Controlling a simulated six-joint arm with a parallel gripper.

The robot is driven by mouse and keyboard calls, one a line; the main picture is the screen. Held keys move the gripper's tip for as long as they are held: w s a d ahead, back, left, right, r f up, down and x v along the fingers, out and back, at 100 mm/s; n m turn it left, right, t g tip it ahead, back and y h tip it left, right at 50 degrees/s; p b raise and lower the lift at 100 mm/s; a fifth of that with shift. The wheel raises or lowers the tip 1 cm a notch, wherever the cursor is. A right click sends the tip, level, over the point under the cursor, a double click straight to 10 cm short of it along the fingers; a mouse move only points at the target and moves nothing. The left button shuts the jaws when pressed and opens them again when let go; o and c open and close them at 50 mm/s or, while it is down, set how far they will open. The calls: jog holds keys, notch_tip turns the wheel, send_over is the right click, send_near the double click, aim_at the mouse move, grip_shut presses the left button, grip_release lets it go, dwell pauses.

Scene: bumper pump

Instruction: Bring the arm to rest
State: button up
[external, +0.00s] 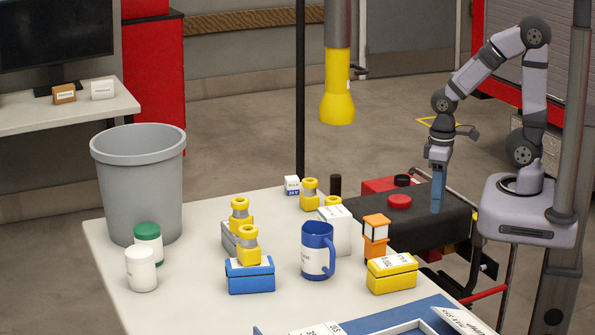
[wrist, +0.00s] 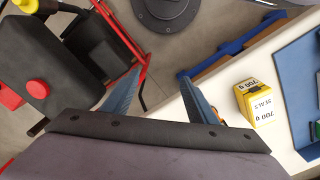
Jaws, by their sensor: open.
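My gripper (external: 437,190) points down at the right of the external view, with its blue fingers low beside the dark cart and to the right of the white table. In the wrist view my gripper (wrist: 158,85) has its two blue fingers spread apart. Floor and the table's edge show between and beyond them, and nothing is held. My arm rises from its pale base in a bent pose.
The dark cart (external: 405,222) carries red parts. A yellow-ended column (external: 338,105) hangs above the table.

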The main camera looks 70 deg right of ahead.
notch_tip(320, 180, up, 6)
jog(key=p, duration=0.6)
